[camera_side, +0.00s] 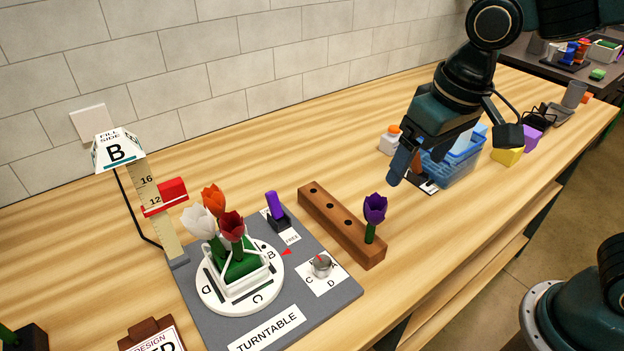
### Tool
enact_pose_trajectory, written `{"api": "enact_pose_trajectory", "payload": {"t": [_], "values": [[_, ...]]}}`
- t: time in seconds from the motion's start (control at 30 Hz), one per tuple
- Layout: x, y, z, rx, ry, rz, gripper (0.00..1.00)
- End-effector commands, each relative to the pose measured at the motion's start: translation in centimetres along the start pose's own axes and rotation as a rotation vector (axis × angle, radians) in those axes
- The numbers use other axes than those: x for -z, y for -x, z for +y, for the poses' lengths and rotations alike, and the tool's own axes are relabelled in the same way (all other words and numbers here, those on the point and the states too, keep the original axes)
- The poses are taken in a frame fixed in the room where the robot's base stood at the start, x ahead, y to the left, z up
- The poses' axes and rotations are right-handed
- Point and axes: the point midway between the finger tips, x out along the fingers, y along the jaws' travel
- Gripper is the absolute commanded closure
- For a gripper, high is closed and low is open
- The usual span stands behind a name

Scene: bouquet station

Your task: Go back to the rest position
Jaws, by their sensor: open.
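My gripper (408,164) hangs above the wooden table, right of and higher than the purple tulip. Its fingers are open, with no flower seen in them. The purple tulip (374,210) stands upright in the near end of the brown wooden block (325,213), apart from my gripper. The block's other holes look empty. On the white turntable disc (215,301), a white planter (250,283) holds a white (199,221), an orange (214,197) and a dark red tulip (231,226).
A blue bin (457,168) stands just behind my gripper, with a white bottle (390,141) beside it. A yellow block (507,156) lies further right. A ruler post with a red slider (172,190) rises at the left. The table between block and bin is mostly clear.

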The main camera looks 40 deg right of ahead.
Motion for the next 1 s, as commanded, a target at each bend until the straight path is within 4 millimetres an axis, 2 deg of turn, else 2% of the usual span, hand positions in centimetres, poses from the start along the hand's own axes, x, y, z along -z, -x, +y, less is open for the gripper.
{"api": "enact_pose_trajectory", "payload": {"t": [0.03, 0.2, 0.5, 0.8, 1.0], "values": [[-0.4, 0.7, 1.1, 0.005, -0.006, 0.019, 0.19], [-2.2, 2.6, 4.1, 0.014, -0.008, 0.074, 0.19], [-6.1, 4.7, 8.3, 0.007, -0.004, 0.176, 0.19], [-9.6, 5.5, 10.6, -0.021, 0.006, 0.257, 0.19], [-10.3, 5.5, 11.0, -0.030, 0.011, 0.273, 0.19]]}}
